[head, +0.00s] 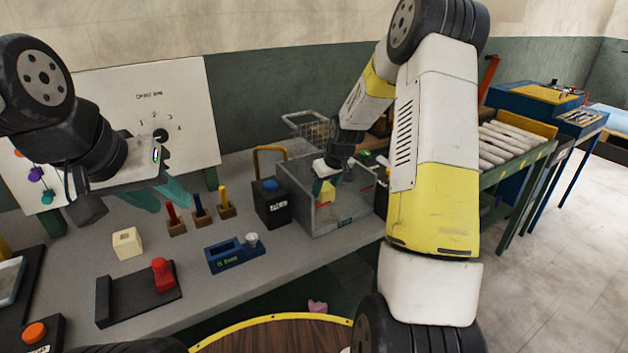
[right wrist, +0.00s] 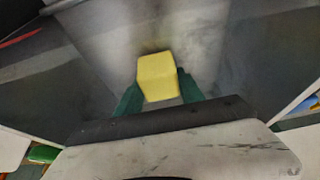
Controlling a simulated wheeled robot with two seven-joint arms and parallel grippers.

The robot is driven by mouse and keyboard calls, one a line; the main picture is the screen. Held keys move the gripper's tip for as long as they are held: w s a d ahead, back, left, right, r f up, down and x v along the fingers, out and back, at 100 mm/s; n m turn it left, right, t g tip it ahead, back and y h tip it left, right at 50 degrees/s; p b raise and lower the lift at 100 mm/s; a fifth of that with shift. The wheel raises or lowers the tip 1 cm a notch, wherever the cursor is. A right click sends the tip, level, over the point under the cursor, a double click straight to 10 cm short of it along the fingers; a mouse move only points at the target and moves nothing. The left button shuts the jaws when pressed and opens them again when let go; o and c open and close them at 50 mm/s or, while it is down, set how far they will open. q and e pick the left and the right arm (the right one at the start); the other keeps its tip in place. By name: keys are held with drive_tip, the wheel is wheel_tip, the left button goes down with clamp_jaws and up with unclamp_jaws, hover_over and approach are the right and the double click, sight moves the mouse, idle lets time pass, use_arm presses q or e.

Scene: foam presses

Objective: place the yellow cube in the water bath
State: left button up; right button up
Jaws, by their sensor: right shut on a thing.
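The yellow cube (right wrist: 157,77) is between the green fingers of my right gripper (right wrist: 160,97) in the right wrist view. In the head view the cube (head: 326,190) shows through the clear wall of the water bath (head: 322,219), a box-shaped tank with a red line. My right gripper (head: 328,182) is shut on the cube and reaches down inside the tank walls. I cannot tell whether the cube touches the tank floor. My left gripper (head: 158,197) hangs over the table at the left, its teal fingers apart and empty.
A black box with a blue button (head: 271,204) and a yellow handle (head: 270,158) stand left of the tank. A wire basket (head: 312,129) is behind it. Several colored pegs, a cream block (head: 127,243) and a blue device (head: 234,254) lie further left.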

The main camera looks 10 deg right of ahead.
drive_tip(key=shift+f, duration=0.15)
drive_tip(key=o, duration=1.3)
drive_tip(key=shift+s+r, duration=0.1)
drive_tip(key=shift+r, duration=0.45)
drive_tip(key=s+a+v, duration=0.1)
drive_tip(key=s+v, duration=0.1)
drive_tip(key=v, duration=0.7)
drive_tip(key=s+a+f+v, duration=0.1)
drive_tip(key=a+v, duration=0.1)
drive_tip(key=v, duration=0.8)
drive_tip(key=s+a+r+m, duration=0.1)
drive_tip(key=s+r, duration=0.1)
drive_tip(key=s, duration=0.5)
drive_tip(key=s+a+r+m+t, duration=0.1)
drive_tip(key=s+a+r, duration=0.1)
drive_tip(key=s, duration=0.6)
drive_tip(key=s+a+r+m+t, duration=0.1)
drive_tip(key=s+r, duration=0.1)
drive_tip(key=s, duration=0.6)
drive_tip(key=shift+s+a+r+y, duration=0.15)
drive_tip(key=shift+a+r+y, duration=0.05)
drive_tip(key=shift+r+y, duration=0.15)
